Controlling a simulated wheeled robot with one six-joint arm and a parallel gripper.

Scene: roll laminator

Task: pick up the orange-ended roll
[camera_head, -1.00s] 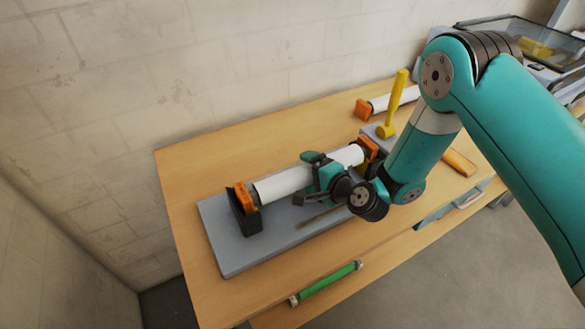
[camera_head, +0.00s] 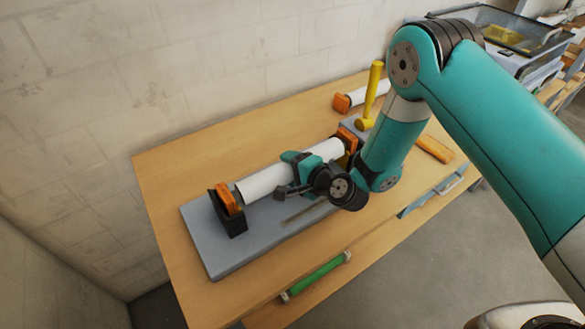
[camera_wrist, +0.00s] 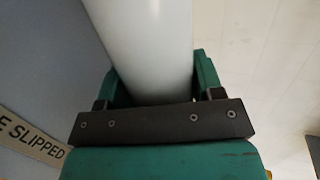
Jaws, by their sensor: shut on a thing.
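The orange-ended roll (camera_head: 262,184) has a white body and an orange block (camera_head: 229,201) at each end. It lies along the grey base plate, its left end at a black holder (camera_head: 236,226); whether it touches the holder is unclear. My gripper (camera_head: 310,163) is shut across the white body, right of its middle, reaching in from the front right. In the wrist view the white roll (camera_wrist: 145,45) runs between the two teal fingers of my gripper (camera_wrist: 155,80).
A second white roll with an orange end (camera_head: 342,102) lies at the back, partly behind a yellow upright tool (camera_head: 373,85). A green roll (camera_head: 317,276) lies near the front edge. An orange bar (camera_head: 433,149) lies right of my arm. The wooden table's left side (camera_head: 165,190) is clear.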

